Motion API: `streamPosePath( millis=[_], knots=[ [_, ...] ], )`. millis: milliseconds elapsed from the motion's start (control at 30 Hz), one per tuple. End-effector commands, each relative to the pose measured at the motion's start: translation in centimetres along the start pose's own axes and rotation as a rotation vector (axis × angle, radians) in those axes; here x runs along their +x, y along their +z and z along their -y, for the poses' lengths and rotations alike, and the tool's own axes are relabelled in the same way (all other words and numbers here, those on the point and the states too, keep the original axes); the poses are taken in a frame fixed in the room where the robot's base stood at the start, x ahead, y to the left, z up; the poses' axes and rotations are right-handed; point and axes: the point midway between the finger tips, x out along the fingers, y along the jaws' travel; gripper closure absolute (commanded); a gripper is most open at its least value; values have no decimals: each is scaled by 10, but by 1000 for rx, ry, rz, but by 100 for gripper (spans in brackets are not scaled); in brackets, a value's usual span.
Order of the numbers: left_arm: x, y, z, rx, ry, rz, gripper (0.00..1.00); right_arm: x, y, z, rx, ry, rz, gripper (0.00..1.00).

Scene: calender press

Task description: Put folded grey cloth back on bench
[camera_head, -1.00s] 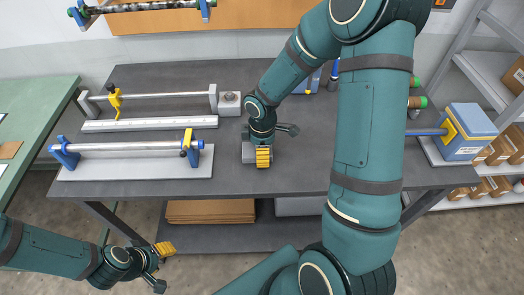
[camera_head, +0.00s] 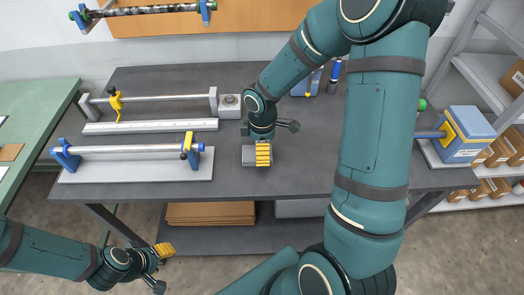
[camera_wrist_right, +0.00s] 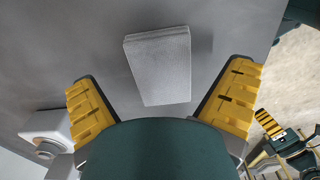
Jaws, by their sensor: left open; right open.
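The folded grey cloth (camera_head: 249,157) lies on the dark bench (camera_head: 330,170) near its front edge, partly hidden by my right gripper in the head view. In the right wrist view the cloth (camera_wrist_right: 158,65) is a flat layered block, free of both yellow fingers. My right gripper (camera_wrist_right: 163,95) is open and empty above the bench, with the cloth beyond its fingertips. In the head view my right gripper (camera_head: 263,153) shows over the cloth. My left gripper (camera_head: 160,265) is open and empty, low in front of the bench over the floor.
Two roller stands (camera_head: 135,149) (camera_head: 150,98) fill the bench's left side. A small grey block with a round top (camera_head: 230,105) stands behind the cloth. A blue box (camera_head: 464,132) is at the right. Brown boards (camera_head: 210,212) lie on the lower shelf.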

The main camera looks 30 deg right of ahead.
Motion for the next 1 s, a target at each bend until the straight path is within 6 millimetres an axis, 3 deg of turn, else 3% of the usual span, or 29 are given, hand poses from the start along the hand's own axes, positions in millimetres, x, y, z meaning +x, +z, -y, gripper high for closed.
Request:
streamPosePath(
  millis=[33, 200, 400, 600, 1000],
  knots=[
    [-4, -1, -2, -1, 0, -3, 53, -15, 0, -1, 2, 5, -2, 0],
    [-10, -4, -4, -3, -1, -9, 53, -51, 0, -1, 2, 5, -2, 0],
    [-15, -7, -5, -4, -1, -13, 53, -81, 0, -1, 1, 2, 0, 0],
    [-16, -7, -6, -4, -1, -15, 53, -93, 0, 0, 0, -1, 0, 0],
    [-16, -7, -6, -4, -1, -15, 53, -93, 0, 0, 0, -1, 0, 0]
  ],
)
